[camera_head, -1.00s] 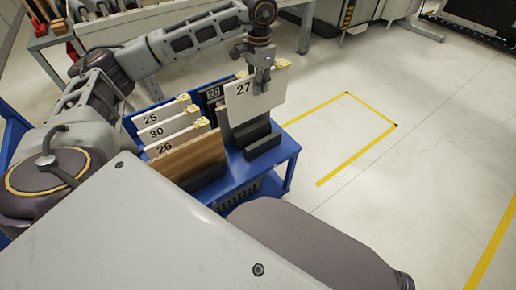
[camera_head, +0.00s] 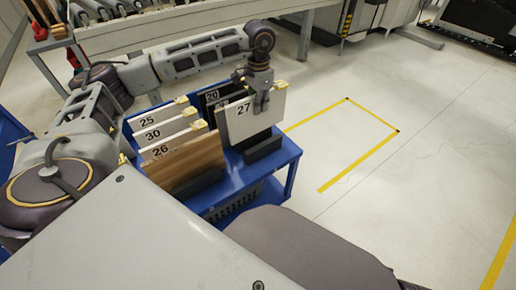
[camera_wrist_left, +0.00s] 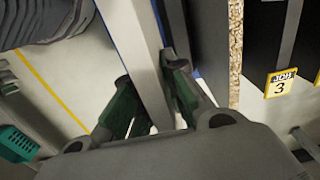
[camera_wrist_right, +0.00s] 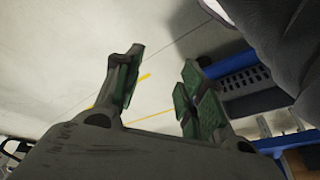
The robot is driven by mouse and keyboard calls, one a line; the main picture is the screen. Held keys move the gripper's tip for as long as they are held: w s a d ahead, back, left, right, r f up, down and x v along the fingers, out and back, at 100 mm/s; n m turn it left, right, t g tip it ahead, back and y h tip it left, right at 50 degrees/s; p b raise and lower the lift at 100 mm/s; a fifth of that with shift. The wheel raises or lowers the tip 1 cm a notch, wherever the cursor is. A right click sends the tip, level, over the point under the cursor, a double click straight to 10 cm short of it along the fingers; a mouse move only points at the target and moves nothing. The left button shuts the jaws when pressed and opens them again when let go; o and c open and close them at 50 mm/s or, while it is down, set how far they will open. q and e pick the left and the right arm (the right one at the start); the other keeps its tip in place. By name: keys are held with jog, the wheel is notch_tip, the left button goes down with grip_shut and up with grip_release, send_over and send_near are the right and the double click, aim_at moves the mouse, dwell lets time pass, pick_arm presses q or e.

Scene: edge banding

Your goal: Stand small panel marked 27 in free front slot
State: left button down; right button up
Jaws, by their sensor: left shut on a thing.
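The small white panel marked 27 (camera_head: 247,119) stands upright at the front right of the blue cart (camera_head: 283,158). Its lower edge is at the black slotted holder (camera_head: 263,146); I cannot tell how deep it sits. My left gripper (camera_head: 262,106) is shut on the upper right part of panel 27. In the left wrist view the panel (camera_wrist_left: 140,45) runs between the green-padded fingers (camera_wrist_left: 150,105). My right gripper (camera_wrist_right: 157,88) is open and empty, and shows only in the right wrist view, with floor and part of the cart beyond it.
Yellow floor lines (camera_head: 345,180) mark clear floor at right.

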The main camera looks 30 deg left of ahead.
aim_at(258, 118)
pick_arm(q)
jog(key=shift+f, duration=0.1)
notch_tip(258, 118, down, 6)
jog(key=shift+r+b, duration=0.1)
jog(key=shift+b, duration=0.8)
pick_arm(e)
jog(key=shift+t+y, duration=0.3)
jog(key=shift+t, duration=0.1)
jog(key=x, duration=0.4)
jog(key=shift+s+a+f, duration=0.15)
jog(key=shift+s+a, duration=0.05)
jog(key=shift+s, duration=0.15)
